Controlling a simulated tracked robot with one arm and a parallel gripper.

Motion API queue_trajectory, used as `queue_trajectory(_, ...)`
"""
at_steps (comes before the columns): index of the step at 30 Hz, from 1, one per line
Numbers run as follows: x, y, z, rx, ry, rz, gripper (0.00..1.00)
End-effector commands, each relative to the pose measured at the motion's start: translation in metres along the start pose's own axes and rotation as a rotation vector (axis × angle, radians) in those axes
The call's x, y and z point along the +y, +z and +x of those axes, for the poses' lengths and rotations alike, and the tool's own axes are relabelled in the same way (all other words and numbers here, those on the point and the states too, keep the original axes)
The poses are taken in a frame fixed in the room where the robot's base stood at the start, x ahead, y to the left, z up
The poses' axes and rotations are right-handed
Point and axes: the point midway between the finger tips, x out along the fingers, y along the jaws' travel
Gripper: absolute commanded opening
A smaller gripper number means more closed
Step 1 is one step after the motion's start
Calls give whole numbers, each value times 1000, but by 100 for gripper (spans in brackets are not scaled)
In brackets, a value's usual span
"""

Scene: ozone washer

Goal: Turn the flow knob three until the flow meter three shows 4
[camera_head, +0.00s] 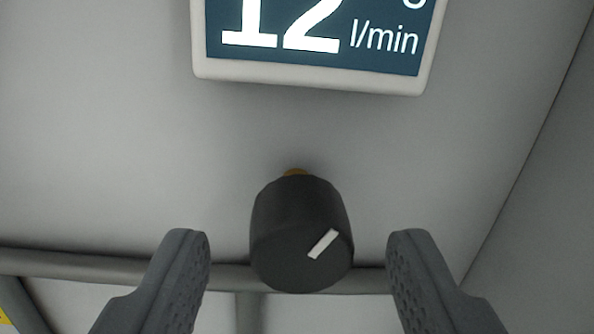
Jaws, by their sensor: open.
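A black round knob (300,235) with a white pointer mark stands out from a grey panel, on a small brass-coloured stem. Its mark slants from lower left to upper right. Above it is a flow meter display (310,75) in a white frame, cut off by the top edge; it reads 12 with l/min beside it. Which number the knob or meter carries is not visible. My gripper (298,250) is open, one finger to the left and one to the right of the knob, with a clear gap on both sides. Nothing is between the fingers touching them.
A grey pipe (75,266) runs across behind the knob and fingers, with a vertical pipe branching down below the knob. A yellow patch (15,310) shows at the lower left corner. The panel ends at a slanted edge on the right.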

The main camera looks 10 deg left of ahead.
Motion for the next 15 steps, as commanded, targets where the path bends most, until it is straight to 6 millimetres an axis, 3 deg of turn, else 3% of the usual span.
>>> queue_trajectory(6,2,-2,22,2,2,-1,52)
queue_trajectory(15,1,0,32,0,2,0,52)
